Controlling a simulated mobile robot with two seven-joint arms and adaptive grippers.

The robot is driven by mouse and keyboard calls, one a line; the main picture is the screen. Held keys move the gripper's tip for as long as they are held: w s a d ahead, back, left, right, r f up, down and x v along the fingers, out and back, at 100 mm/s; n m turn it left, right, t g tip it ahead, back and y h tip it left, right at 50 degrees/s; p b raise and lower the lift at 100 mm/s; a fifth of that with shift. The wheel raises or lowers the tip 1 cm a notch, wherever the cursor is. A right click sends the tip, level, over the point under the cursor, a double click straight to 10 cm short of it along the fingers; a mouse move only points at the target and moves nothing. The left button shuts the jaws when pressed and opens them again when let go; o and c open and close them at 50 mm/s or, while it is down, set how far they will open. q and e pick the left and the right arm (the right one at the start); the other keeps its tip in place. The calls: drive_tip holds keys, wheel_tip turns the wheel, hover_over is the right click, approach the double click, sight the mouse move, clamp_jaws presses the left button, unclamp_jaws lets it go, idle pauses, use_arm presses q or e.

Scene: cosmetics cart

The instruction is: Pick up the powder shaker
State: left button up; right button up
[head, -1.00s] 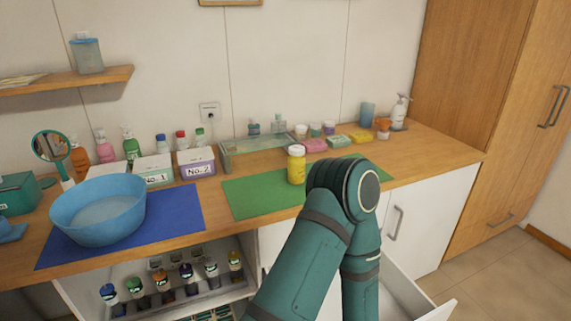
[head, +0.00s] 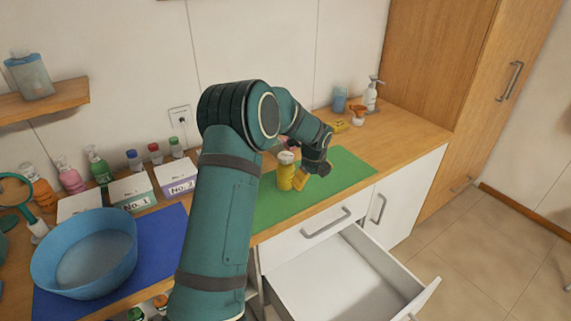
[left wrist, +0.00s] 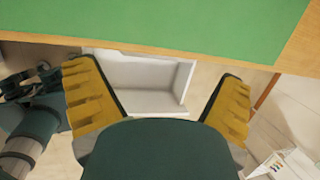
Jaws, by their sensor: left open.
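The powder shaker, a yellow bottle with a pale lid (head: 286,172), stands upright on the green mat (head: 345,165). My left gripper (head: 313,174) is open just to its right in the head view, its yellow fingers pointing down. One finger shows close beside the bottle; I cannot tell whether they touch. In the left wrist view the open gripper (left wrist: 155,72) has nothing between its fingers, and the shaker is not visible there. My left arm hides part of the mat and counter. My right gripper is not in view.
An open white drawer (head: 345,275) juts out below the counter. A blue basin (head: 85,255) sits on a blue mat at left. Boxes labelled No. 1 (head: 131,197) and No. 2 (head: 178,178) stand near the wall. A pump bottle (head: 371,95) stands at the back right.

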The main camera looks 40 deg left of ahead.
sight(286, 156)
use_arm(q)
drive_tip(key=a+r+m+y+p, duration=0.2)
drive_tip(key=a+r+m, duration=0.2)
drive_tip(key=a+r, duration=0.6)
drive_tip(key=shift+g, duration=0.3)
drive_tip(key=x, duration=0.5)
drive_tip(key=shift+w+d+f, duration=0.2)
drive_tip(key=shift+f, duration=0.05)
drive_tip(key=shift+x, duration=3.3)
drive_tip(key=shift+w, duration=0.1)
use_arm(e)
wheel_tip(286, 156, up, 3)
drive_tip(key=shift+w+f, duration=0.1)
use_arm(q)
drive_tip(key=shift+r, duration=0.1)
drive_tip(key=c, duration=1.4)
